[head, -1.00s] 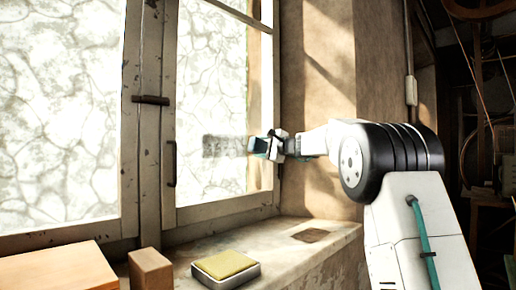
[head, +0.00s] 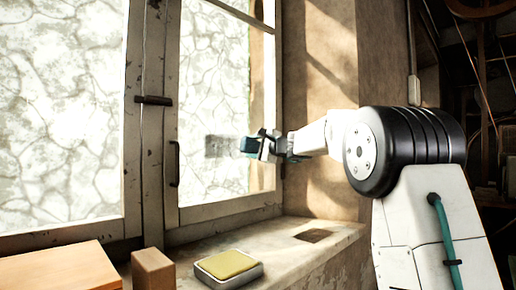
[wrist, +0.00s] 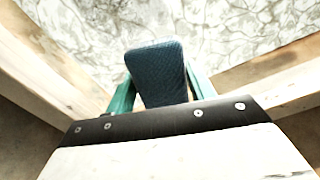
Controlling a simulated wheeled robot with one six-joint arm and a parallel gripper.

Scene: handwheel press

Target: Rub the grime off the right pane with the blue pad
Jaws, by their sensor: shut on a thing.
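The right pane (head: 208,100) is the glass in the right window sash in the head view. A grey grime patch (head: 219,146) shows on it, left of my gripper. My gripper (head: 257,146) is shut on the blue pad (head: 246,145), which is at the right part of the pane. In the wrist view the blue pad (wrist: 158,72) sits between the teal fingers, with the pane (wrist: 225,30) beyond it. I cannot tell whether the pad touches the glass. The grime is not clear in the wrist view.
A tray with a yellow sponge (head: 228,264) stands on the window sill (head: 290,245). A wooden block (head: 152,269) and a larger wooden board (head: 60,270) are at lower left. The sash frame (head: 225,207), a handle (head: 174,164) and a latch (head: 153,100) border the pane.

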